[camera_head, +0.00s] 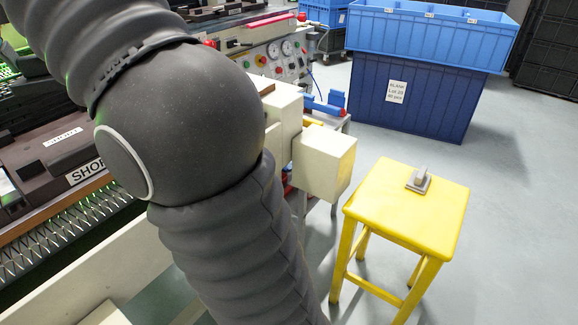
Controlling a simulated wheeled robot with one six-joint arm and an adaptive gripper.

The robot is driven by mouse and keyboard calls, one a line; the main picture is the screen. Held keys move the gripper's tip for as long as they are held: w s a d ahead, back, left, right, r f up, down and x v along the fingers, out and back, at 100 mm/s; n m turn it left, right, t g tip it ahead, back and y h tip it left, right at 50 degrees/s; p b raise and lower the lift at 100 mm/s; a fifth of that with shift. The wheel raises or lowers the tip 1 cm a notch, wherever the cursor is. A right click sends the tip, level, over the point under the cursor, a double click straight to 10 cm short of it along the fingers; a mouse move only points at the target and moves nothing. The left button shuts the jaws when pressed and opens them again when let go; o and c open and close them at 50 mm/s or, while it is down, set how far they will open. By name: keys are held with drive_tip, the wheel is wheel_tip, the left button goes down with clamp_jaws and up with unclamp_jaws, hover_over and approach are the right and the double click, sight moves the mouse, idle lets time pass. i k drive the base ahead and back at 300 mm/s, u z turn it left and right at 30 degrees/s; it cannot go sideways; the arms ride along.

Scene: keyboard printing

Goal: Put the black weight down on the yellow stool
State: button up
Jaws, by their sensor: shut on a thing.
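The yellow stool (440,200) stands upright on the floor at the right. A small grey block with a raised upright part (419,180) rests on its seat, near the back middle. The rest of the seat is bare. I see no black weight in this view. My gripper is out of view; only my thick grey arm shows, running from the top left down to the bottom edge and hiding much of the middle left.
A cream machine box (324,163) juts out close to the stool's left side. Blue crates (417,100) are stacked behind it. A machine with gauges (277,58) stands at the back. Grey floor (525,190) is clear to the stool's right.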

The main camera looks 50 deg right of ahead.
sight(403, 212)
drive_tip(key=u, duration=1.35)
drive_tip(key=k, duration=2.05)
drive_tip(key=z, duration=2.25)
